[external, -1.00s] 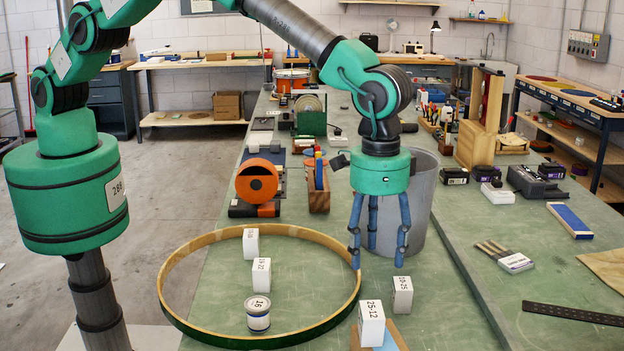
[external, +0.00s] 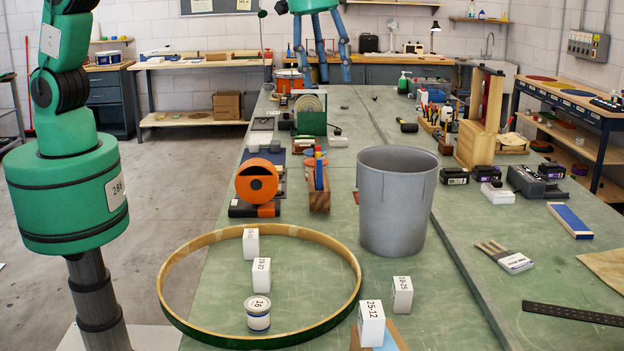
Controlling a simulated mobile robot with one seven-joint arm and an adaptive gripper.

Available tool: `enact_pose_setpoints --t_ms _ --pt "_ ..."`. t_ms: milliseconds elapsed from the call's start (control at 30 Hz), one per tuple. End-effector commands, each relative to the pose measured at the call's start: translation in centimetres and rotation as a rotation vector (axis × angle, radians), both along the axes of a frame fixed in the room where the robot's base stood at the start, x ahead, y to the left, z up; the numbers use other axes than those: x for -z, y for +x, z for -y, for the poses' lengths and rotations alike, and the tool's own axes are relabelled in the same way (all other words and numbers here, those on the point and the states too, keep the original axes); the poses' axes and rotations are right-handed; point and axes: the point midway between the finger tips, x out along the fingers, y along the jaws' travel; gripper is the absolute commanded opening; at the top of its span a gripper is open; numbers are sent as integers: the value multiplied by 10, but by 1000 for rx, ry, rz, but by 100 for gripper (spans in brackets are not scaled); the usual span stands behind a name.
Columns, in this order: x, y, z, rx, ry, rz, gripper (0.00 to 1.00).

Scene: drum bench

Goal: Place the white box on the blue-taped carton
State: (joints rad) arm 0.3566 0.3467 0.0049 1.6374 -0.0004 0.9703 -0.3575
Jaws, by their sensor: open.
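A white box labelled 25-12 (external: 371,325) stands upright at the bottom edge of the external view. It appears to rest on a brown carton with blue tape (external: 393,338), which the frame cuts off. The box hides part of the carton, so the exact contact is hard to see. My gripper (external: 322,68) is open and empty, high at the top of the view, well apart from the box and carton. Other white boxes stand nearby: one (external: 402,295) right of the hoop, and two (external: 261,276) (external: 250,243) inside it.
A wooden hoop (external: 172,312) lies on the green bench around two white boxes and a white tin (external: 258,315). A grey bin (external: 391,205) stands behind the carton. An orange tool (external: 257,182) and a wooden block (external: 318,198) stand left of the bin.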

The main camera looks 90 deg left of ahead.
Motion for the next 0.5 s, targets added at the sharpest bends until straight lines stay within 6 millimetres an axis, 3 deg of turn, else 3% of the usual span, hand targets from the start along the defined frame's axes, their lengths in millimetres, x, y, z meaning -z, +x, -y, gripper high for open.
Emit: enact_pose_setpoints --t_ms 200,500 --pt "-45 -42 -50 -3 -5 41 57" --pt "-89 -109 -111 -4 -5 95 57"
